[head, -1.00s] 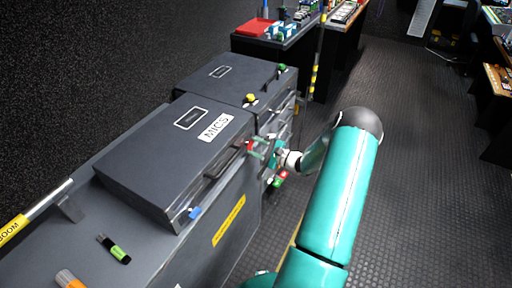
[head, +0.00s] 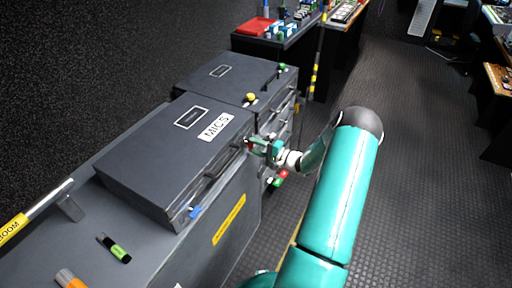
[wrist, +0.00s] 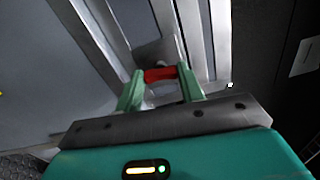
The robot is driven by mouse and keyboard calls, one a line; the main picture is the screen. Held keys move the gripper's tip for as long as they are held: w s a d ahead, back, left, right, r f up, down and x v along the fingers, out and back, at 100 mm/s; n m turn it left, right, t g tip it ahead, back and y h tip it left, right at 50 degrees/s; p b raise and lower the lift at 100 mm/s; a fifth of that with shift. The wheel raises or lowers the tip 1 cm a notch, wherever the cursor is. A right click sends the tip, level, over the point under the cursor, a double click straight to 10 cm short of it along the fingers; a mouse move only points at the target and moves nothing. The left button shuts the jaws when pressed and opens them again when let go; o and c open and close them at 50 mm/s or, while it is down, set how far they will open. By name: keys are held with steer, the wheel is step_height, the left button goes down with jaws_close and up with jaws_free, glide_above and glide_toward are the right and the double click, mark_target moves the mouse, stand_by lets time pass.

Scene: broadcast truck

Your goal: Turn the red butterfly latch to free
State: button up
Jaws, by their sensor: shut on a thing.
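The red butterfly latch (wrist: 160,74) shows in the wrist view between the green fingertips of my gripper (wrist: 160,88). My gripper is shut on it, with one finger on each side. The latch sits against a grey metal plate on the case edge. In the head view my gripper (head: 258,146) is at the front right corner of the dark case (head: 150,165) labelled MICS. Only a small bit of red (head: 249,143) shows there, mostly hidden by the fingers. The blue latch (head: 194,212) is at the case's near corner.
A second dark case (head: 225,75) with yellow and green latches stands behind. A boom pole (head: 35,210), a green-banded marker (head: 114,249) and an orange item lie at the left. The floor at right is clear.

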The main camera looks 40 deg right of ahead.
stand_by(0.4)
steer(key=o, duration=1)
steer(key=v, duration=1.4)
